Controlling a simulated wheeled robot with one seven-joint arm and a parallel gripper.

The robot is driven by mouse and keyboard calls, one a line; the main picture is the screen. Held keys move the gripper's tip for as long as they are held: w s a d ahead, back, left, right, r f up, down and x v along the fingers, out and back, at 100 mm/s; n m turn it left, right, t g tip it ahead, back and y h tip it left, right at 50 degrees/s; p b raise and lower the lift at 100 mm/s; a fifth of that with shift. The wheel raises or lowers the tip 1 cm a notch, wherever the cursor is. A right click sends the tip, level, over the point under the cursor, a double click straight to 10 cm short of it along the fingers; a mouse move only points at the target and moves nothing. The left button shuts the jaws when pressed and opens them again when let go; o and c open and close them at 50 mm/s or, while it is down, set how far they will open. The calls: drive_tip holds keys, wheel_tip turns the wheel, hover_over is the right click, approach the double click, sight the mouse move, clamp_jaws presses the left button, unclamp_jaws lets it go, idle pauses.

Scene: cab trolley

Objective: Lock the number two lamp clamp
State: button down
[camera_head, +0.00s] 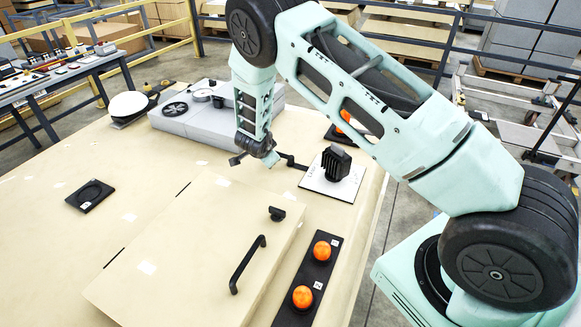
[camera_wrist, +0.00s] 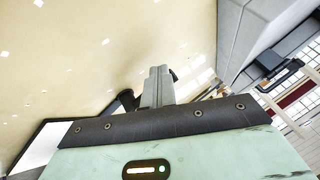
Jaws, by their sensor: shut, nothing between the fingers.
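A white plate (camera_head: 314,185) with dark lettering lies on the tabletop right of centre in the head view. A black ribbed lamp-like part (camera_head: 336,162) stands on it, and a thin black lever (camera_head: 291,161) reaches left from it. I cannot read a number there. My gripper (camera_head: 257,160) is shut and empty, just left of the lever's end; I cannot tell whether they touch. In the wrist view the grey closed fingers (camera_wrist: 158,86) point away from me, with a dark piece (camera_wrist: 128,99) close beside them, partly hidden. A white surface (camera_wrist: 40,148) shows at lower left.
A beige lid (camera_head: 190,245) with a black handle (camera_head: 247,264) lies in front. A black strip (camera_head: 286,310) with two orange domes (camera_head: 322,250) is to its right. A grey box (camera_head: 215,118) stands behind, and a black square holder (camera_head: 90,195) lies left. The left tabletop is mostly clear.

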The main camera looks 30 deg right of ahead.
drive_tip(key=shift+w+d, duration=0.25)
drive_tip(key=shift+w, duration=0.15)
drive_tip(key=shift+w+d+r, duration=0.1)
drive_tip(key=shift+d, duration=0.1)
idle(0.3)
